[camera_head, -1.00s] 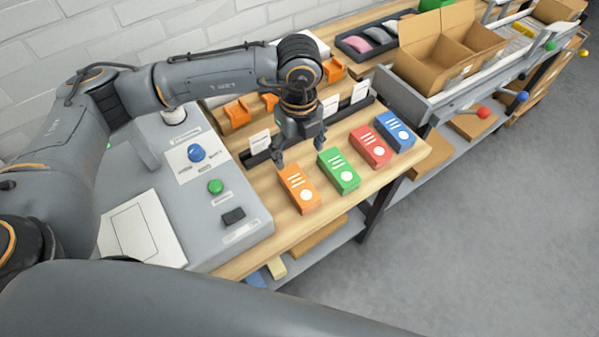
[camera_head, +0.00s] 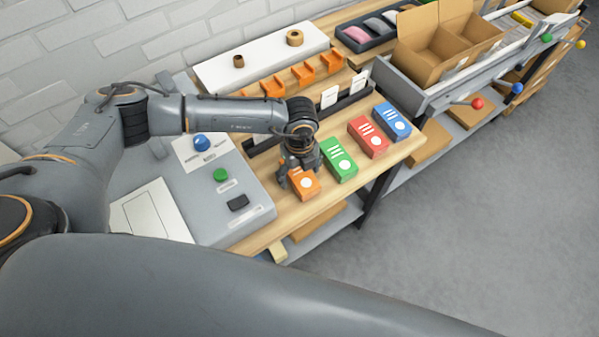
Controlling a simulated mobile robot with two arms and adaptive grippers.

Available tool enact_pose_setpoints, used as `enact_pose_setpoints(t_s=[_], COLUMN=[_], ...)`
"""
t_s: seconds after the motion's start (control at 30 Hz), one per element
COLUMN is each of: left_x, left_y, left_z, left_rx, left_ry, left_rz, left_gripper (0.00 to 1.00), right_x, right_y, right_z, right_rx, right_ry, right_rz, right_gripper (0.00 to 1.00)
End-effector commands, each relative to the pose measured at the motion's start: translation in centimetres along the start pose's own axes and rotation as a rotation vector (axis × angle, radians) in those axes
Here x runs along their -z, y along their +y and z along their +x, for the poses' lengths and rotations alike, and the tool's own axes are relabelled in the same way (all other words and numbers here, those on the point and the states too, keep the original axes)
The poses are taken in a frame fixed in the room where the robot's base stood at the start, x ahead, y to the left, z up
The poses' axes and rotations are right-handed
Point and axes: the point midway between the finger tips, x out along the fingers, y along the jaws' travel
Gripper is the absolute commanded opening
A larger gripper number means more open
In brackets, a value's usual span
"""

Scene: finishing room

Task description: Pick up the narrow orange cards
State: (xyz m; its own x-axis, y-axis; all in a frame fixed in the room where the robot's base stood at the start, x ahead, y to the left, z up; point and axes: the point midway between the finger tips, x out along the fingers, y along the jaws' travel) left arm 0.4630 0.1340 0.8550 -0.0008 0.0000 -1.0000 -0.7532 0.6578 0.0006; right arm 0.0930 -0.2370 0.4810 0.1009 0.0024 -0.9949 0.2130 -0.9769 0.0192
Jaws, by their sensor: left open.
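The orange card stack (camera_head: 306,187), with white stripes and a white dot on top, lies on the wooden table near its front edge. My left gripper (camera_head: 299,172) is open and sits low over the back part of the orange stack, hiding that part. I cannot tell whether its fingers touch the cards. My right gripper is not in view.
A green stack (camera_head: 338,162) stands close on the right, then a red stack (camera_head: 368,138) and a blue stack (camera_head: 392,122). A grey machine with a green button (camera_head: 220,175) is at the left. Orange holders (camera_head: 303,75) and an open cardboard box (camera_head: 437,45) are behind.

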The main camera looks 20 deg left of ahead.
Motion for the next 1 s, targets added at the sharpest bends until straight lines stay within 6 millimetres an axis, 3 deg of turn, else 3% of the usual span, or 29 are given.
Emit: enact_pose_setpoints(t_s=[0.17, 0.2, 0.5, 0.83, 1.0], left_x=[0.0, 0.0, 0.0, 0.0, -0.1], left_y=[0.0, 0.0, 0.0, -0.1, -0.1], left_z=[0.1, 0.1, 0.1, -0.2, -1.8], left_rx=[0.000, 0.000, 0.000, 0.002, 0.005], left_ry=[0.000, 0.000, 0.000, 0.000, -0.001], left_rz=[0.000, 0.000, -0.001, 0.000, -0.001], left_gripper=[0.78, 0.74, 0.13, 0.12, 0.12], right_x=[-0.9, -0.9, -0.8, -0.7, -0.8], right_y=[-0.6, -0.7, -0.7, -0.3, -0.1], right_z=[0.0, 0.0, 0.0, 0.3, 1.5], right_rx=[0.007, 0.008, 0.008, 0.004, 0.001], right_ry=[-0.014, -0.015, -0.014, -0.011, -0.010], right_rz=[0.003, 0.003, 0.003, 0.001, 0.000], right_gripper=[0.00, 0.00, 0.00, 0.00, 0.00])
